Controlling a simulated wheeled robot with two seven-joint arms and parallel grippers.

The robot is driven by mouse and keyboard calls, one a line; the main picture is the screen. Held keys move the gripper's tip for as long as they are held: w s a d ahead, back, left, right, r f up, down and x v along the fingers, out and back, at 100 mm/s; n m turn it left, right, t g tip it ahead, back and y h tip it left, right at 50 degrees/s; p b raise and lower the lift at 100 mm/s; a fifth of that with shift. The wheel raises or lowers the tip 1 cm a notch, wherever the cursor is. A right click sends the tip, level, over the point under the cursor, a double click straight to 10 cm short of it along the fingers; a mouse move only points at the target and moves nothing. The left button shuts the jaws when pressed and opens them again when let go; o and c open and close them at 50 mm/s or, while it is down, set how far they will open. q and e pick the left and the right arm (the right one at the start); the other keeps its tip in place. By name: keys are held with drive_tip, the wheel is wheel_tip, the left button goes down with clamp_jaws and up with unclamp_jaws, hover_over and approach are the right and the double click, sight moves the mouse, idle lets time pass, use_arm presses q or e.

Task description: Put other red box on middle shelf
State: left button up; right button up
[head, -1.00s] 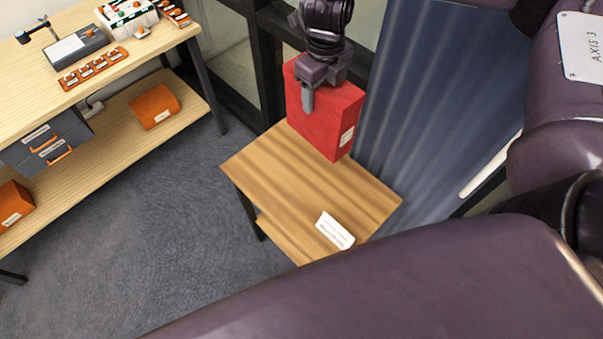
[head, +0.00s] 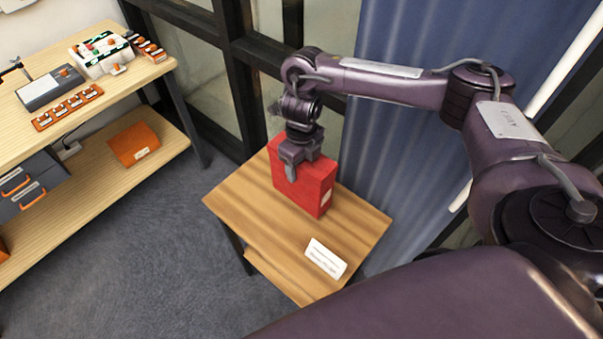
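A red box (head: 312,193) with a small white label is upright at the back of the small wooden table (head: 245,205). Its lower edge looks at or very near the tabletop; I cannot tell whether it touches. My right gripper (head: 293,168) is over the top of the box, pointing down, with one finger against the front face. The other finger is hidden behind the box. It looks shut on the box. My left gripper is out of view.
A white card (head: 325,258) lies at the table's front. At left, a wooden bench (head: 60,140) holds equipment, with an orange box (head: 134,145) on its lower shelf (head: 90,195). A dark window frame and blue curtain (head: 385,150) stand behind. Grey floor (head: 160,255) is clear.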

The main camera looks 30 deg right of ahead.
drive_tip(key=shift+f+p, duration=0.3)
drive_tip(key=shift+f, duration=1.6)
drive_tip(key=shift+f, duration=0.15)
drive_tip(key=o, duration=1.7)
